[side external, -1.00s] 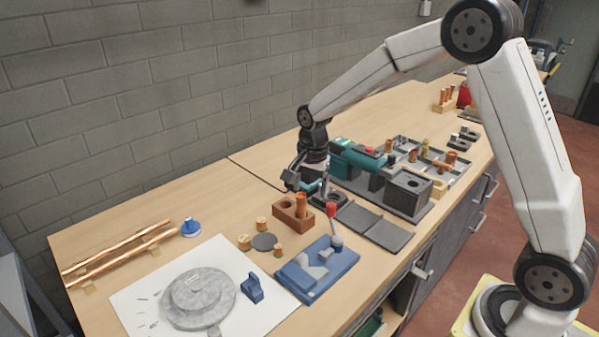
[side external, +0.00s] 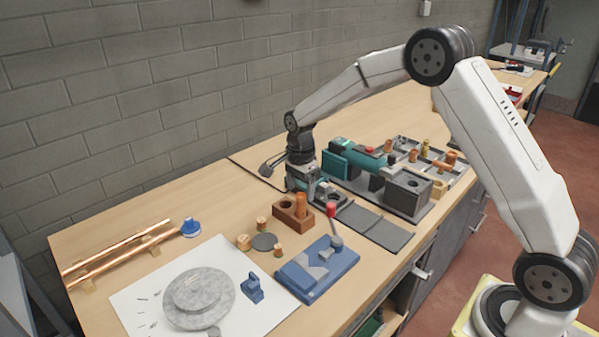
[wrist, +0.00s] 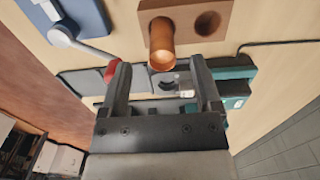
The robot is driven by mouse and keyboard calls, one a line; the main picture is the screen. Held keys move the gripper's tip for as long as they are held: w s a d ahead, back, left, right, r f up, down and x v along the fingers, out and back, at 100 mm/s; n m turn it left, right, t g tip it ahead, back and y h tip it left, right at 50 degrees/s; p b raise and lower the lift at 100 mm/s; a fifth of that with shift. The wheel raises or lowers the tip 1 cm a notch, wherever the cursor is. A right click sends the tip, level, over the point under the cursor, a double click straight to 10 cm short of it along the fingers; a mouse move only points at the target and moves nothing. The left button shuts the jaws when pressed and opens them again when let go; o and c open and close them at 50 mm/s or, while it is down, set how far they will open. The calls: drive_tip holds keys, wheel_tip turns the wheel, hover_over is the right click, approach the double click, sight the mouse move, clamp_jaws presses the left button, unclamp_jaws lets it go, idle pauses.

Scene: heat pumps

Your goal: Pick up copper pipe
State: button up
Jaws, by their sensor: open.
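A short copper pipe (side external: 300,204) stands upright in one hole of a brown block (side external: 284,217); the block's other hole is empty. In the wrist view the pipe (wrist: 162,48) shows just beyond the space between my fingers, with the block (wrist: 185,13) behind it. My gripper (wrist: 160,78) is open, with nothing between its fingers. In the side view my gripper (side external: 312,190) is low, just behind the block and pipe, and its fingers are partly hard to make out. Two long copper pipes (side external: 118,255) lie on small supports at the left.
A blue fixture with a red-knobbed lever (side external: 333,210) stands in front of the block. Teal and dark equipment (side external: 375,175) is at the right. Small copper fittings (side external: 262,223) and a grey disc (side external: 264,242) lie left of the block.

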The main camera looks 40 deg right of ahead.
sight(301, 195)
drive_tip(key=shift+w+d+f, duration=0.1)
drive_tip(key=shift+f, duration=1.25)
drive_tip(key=shift+d+f, duration=0.1)
drive_tip(key=shift+f, duration=1.2)
clamp_jaws()
